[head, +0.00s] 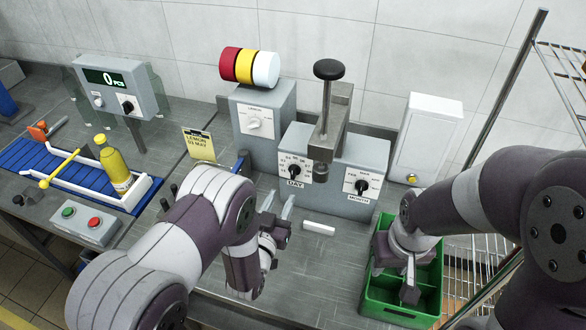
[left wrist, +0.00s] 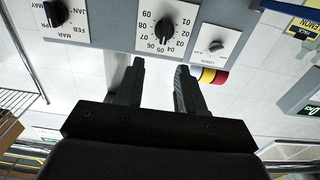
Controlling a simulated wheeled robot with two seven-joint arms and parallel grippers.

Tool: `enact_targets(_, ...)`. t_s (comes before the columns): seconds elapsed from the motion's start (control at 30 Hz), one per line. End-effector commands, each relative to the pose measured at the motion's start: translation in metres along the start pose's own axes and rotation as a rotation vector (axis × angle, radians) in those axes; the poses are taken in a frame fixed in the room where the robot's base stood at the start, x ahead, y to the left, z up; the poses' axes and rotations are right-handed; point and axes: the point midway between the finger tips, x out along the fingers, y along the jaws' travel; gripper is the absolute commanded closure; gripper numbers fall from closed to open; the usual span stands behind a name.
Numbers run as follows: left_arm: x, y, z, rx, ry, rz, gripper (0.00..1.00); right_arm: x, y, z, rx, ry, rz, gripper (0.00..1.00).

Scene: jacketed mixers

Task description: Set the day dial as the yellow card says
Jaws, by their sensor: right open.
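The yellow card (head: 198,144) stands at the left of the machine and reads LEMON 03 MAY; part of it shows in the left wrist view (left wrist: 302,28). The day dial (head: 293,171), a black knob on a white numbered plate, is on the front of the grey box; it also shows in the left wrist view (left wrist: 163,31). I cannot tell surely which number it points to. My left gripper (head: 279,207) is open and empty, in front of and below the day dial, apart from it. My right gripper (head: 410,277) is open, over the green crate.
The month dial (head: 362,187) is right of the day dial, and a lemon dial (head: 254,123) is upper left. A press with a black knob (head: 329,69) overhangs the box. The green crate (head: 375,296) stands at right.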

Motion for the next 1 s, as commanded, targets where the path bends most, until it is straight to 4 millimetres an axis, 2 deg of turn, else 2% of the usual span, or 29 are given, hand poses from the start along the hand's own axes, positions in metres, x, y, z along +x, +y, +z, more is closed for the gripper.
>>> enact_targets(0.03, 0.013, 0.000, -0.004, 0.000, 0.002, -0.001, 0.62, -0.007, 0.000, -0.001, 0.000, 0.000, 0.000, 0.57)
enact_targets(0.2, 0.059, 0.000, -0.003, 0.001, 0.000, -0.001, 0.62, -0.018, 0.000, -0.003, 0.000, 0.001, 0.000, 0.57)
enact_targets(0.33, 0.081, -0.001, -0.002, 0.001, -0.001, -0.001, 0.62, -0.022, 0.000, -0.003, 0.000, 0.000, 0.000, 0.57)
enact_targets(0.53, 0.097, -0.001, 0.000, 0.000, -0.002, -0.001, 0.62, -0.024, 0.000, -0.003, 0.000, 0.000, 0.000, 0.57)
enact_targets(0.8, 0.098, 0.000, 0.000, 0.000, -0.003, -0.001, 0.62, -0.024, 0.000, -0.003, 0.000, 0.000, 0.000, 0.57)
enact_targets(0.87, 0.098, 0.000, 0.000, 0.000, -0.003, -0.001, 0.81, -0.024, 0.000, -0.003, 0.000, 0.000, 0.000, 0.57)
enact_targets(0.9, 0.098, 0.000, 0.000, 0.000, -0.003, -0.001, 0.94, -0.024, 0.000, -0.003, 0.000, 0.000, 0.000, 0.57)
enact_targets(0.93, 0.098, 0.000, 0.000, 0.000, -0.003, -0.001, 1.00, -0.024, 0.000, -0.003, 0.000, 0.000, 0.000, 0.57)
enact_targets(1.0, 0.098, 0.000, 0.000, 0.000, -0.003, 0.000, 1.00, -0.024, 0.000, -0.003, 0.000, 0.000, 0.000, 0.57)
